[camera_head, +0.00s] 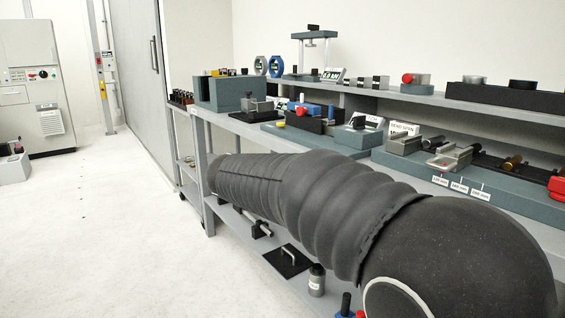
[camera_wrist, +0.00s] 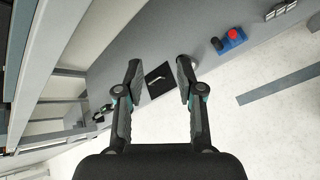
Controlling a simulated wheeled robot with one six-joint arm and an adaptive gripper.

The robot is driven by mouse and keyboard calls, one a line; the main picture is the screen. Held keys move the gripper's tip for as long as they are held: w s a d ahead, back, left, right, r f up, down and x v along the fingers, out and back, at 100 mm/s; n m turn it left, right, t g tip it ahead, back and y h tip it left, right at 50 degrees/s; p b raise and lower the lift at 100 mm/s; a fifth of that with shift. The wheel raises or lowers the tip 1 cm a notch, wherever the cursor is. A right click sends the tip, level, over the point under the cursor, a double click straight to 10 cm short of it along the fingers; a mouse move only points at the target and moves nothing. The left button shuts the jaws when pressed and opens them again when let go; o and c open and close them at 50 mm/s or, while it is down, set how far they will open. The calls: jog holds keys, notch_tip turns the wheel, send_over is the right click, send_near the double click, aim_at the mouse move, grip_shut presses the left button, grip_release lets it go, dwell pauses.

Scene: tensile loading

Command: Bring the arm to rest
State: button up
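My gripper (camera_wrist: 159,82) shows in the wrist view with its two fingers spread apart and nothing between them. Beyond the gap, a black plate with a light handle (camera_wrist: 158,80) lies on the grey lower shelf. My arm, in a ribbed dark cover, stretches across the front of the bench in the head view. My gripper itself is not visible in the head view.
The lower shelf holds the black plate (camera_head: 289,261) and a small metal cylinder (camera_head: 317,280). A cabinet (camera_head: 32,85) stands far left.

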jog(key=s+d+f+m+y, duration=0.2)
jog(key=s+m, duration=0.4)
jog(key=s, duration=0.4)
jog(key=s+d+f+m+g+y, duration=0.1)
jog(key=s+d+f+m+y, duration=0.2)
jog(key=s+d+m, duration=0.3)
jog(key=s+d+f+m+g+y, duration=0.1)
jog(key=s+d+f+m+y, duration=0.2)
jog(key=s, duration=1.2)
jog(key=d+f+m, duration=0.1)
jog(key=f+m, duration=0.1)
jog(key=shift+m, duration=0.4)
jog(key=shift+o, duration=0.4)
